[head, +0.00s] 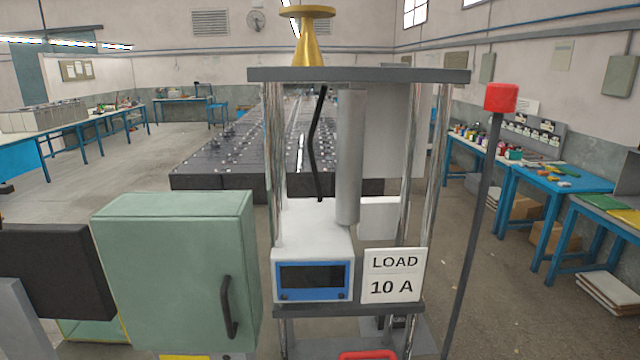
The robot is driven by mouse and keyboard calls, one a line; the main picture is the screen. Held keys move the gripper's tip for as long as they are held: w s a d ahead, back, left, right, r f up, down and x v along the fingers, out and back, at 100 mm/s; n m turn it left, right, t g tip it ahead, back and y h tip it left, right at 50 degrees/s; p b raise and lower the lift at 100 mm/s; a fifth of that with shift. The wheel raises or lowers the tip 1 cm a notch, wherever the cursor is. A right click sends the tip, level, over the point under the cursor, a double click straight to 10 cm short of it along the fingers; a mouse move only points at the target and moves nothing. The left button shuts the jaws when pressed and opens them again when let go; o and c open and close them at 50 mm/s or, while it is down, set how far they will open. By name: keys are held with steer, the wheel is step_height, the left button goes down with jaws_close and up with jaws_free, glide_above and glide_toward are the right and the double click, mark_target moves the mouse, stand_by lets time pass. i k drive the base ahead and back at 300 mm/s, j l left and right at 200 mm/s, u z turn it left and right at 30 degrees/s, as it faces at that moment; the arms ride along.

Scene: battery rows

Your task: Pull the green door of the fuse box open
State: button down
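The green fuse box (155,205) stands at the lower left in the head view. Its green door (165,280) faces me and looks shut. A dark vertical bar handle (228,307) is near the door's right edge. A bit of yellow shows below the door, cut off by the picture's bottom edge. My gripper is not in view.
Right of the box is a metal-post frame (358,75) with a white meter (314,281) and a "LOAD 10 A" sign (392,276). A red-topped pole (501,97) stands further right. A dark panel (58,270) is left of the box. Battery rows (215,165) lie behind.

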mark_target(177, 285)
steer(key=u, duration=1.25)
steer(key=k+j+z, duration=0.3)
steer(key=j+z, duration=0.15)
steer(key=k+j+z, duration=0.3)
steer(key=z, duration=0.15)
steer(key=i+j+z, duration=0.2)
steer(key=i, duration=0.3)
